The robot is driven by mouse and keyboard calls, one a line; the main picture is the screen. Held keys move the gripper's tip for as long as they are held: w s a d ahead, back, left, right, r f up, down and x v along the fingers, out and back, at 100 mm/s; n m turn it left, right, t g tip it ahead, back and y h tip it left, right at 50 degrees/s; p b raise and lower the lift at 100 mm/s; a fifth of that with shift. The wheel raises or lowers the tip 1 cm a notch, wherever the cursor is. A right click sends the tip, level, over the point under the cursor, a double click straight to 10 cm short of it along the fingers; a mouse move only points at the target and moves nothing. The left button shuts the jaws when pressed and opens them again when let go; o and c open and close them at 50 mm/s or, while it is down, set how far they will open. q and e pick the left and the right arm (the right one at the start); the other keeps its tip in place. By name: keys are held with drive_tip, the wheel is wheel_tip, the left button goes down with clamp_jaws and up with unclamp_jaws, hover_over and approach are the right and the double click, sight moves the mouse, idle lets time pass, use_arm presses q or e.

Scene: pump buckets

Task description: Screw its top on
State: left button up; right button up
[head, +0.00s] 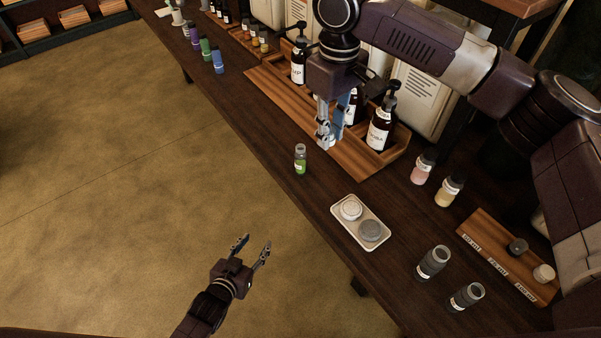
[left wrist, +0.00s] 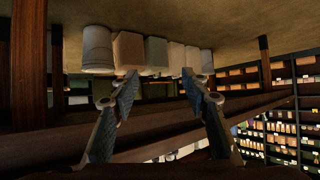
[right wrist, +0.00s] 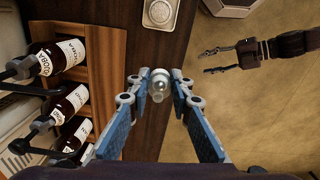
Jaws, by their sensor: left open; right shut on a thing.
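A small clear bottle with green contents (head: 300,160) stands upright near the table's front edge, with no dark cap showing on it. My right gripper (head: 325,143) is above the table, just right of and behind this bottle. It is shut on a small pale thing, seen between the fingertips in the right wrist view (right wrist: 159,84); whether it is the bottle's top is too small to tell. My left gripper (head: 254,246) is open and empty over the floor.
A wooden rack (head: 350,158) with dark pump bottles (head: 381,128) stands behind my right gripper. Two capped bottles, pink (head: 421,172) and yellow (head: 445,194), stand right. Two open grey jars (head: 432,263) stand near a labelled wooden board (head: 490,250) holding caps.

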use_arm(q)
drive_tip(key=w+d+r+t+h+b, duration=0.2)
drive_tip(key=w+d+r+t, duration=0.15)
drive_tip(key=r, duration=0.65)
drive_tip(key=m+t+h+b, duration=0.1)
drive_tip(key=m+h+b, duration=0.1)
approach(298, 162)
drive_tip(key=shift+s+a+f, duration=0.15)
drive_tip(key=shift+a, duration=0.05)
use_arm(e)
drive_tip(key=w+a+f+n, duration=0.1)
drive_tip(key=w+a+n, duration=0.3)
drive_tip(key=w+a, duration=0.2)
drive_tip(key=shift+w+f+n, duration=0.2)
drive_tip(key=shift+w+n, duration=0.1)
drive_tip(key=shift+d, duration=0.1)
use_arm(q)
drive_tip(key=x, duration=1.2)
clamp_jaws()
